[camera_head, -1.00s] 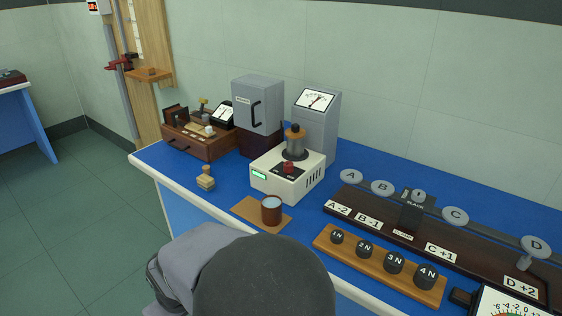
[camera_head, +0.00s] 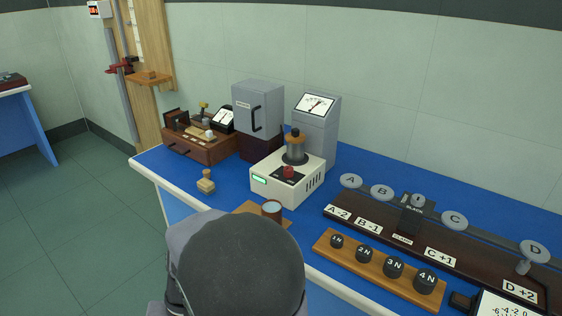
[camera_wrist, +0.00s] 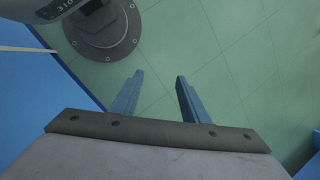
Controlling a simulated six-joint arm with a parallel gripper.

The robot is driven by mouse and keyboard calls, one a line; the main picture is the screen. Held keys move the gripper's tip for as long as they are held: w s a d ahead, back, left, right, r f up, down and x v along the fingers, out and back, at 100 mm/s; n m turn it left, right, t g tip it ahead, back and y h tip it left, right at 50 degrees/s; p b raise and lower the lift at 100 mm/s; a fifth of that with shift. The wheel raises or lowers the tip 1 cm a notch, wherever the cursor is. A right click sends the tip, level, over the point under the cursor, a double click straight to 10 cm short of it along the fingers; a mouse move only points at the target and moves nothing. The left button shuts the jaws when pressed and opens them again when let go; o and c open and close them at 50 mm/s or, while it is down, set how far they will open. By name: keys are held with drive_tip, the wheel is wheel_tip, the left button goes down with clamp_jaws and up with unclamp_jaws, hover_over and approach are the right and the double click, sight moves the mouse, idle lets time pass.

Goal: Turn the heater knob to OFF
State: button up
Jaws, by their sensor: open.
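The heater is a white box (camera_head: 285,185) on the blue bench, with a lit green display on its front. Its red knob (camera_head: 288,172) stands on a dark panel on top, in front of a metal cylinder with an orange-brown band (camera_head: 295,148). The markings around the knob are too small to read. In the wrist view my gripper (camera_wrist: 158,78) is open and empty, its two blue fingers apart over the green floor. The heater does not show there. In the head view my dark grey arm covers the bottom middle, and my fingers are hidden.
A cup (camera_head: 271,209) on a wooden mat stands in front of the heater, partly behind my arm. A weight rack (camera_head: 352,262) and a long dark board (camera_head: 470,262) lie to the right. A grey cabinet (camera_head: 258,105) and a dial meter (camera_head: 316,125) stand behind. A stamp-like block (camera_head: 206,182) is left.

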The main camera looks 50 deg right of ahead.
sight(281, 169)
drive_tip(key=w+d+r+m+t+y+p, duration=0.3)
drive_tip(key=w+d+r+m+t, duration=0.95)
drive_tip(key=d+m, duration=0.5)
drive_tip(key=s+d+r+m+t+h, duration=0.2)
drive_tip(key=d+r+m+h, duration=0.1)
drive_tip(key=d, duration=0.6)
drive_tip(key=s+d+r+m+t+h+p, duration=0.1)
drive_tip(key=s+d+r+m+t+h, duration=0.1)
drive_tip(key=d, duration=0.6)
drive_tip(key=s+d+r+m+t+h, duration=0.2)
drive_tip(key=s+d+r+m+h, duration=0.1)
drive_tip(key=d+m+h, duration=0.3)
drive_tip(key=shift+d+r+m, duration=0.2)
drive_tip(key=shift+d+m, duration=0.1)
drive_tip(key=shift+d, duration=0.3)
drive_tip(key=shift+d+r+m, duration=0.25)
drive_tip(key=shift+d+m, duration=0.1)
drive_tip(key=shift+d, duration=0.3)
drive_tip(key=shift+d+r+m, duration=0.2)
drive_tip(key=shift+d+m, duration=0.1)
drive_tip(key=shift+d, duration=0.3)
drive_tip(key=d+f+h, duration=0.1)
drive_tip(key=s+d+f+m+g, duration=0.1)
drive_tip(key=f, duration=0.1)
drive_tip(key=shift+s+d+h, duration=0.15)
drive_tip(key=shift+h, duration=0.25)
drive_tip(key=shift+f, duration=0.35)
drive_tip(key=shift+p+x, duration=0.6)
drive_tip(key=shift+x, duration=3.15)
drive_tip(key=shift+c, duration=0.7)
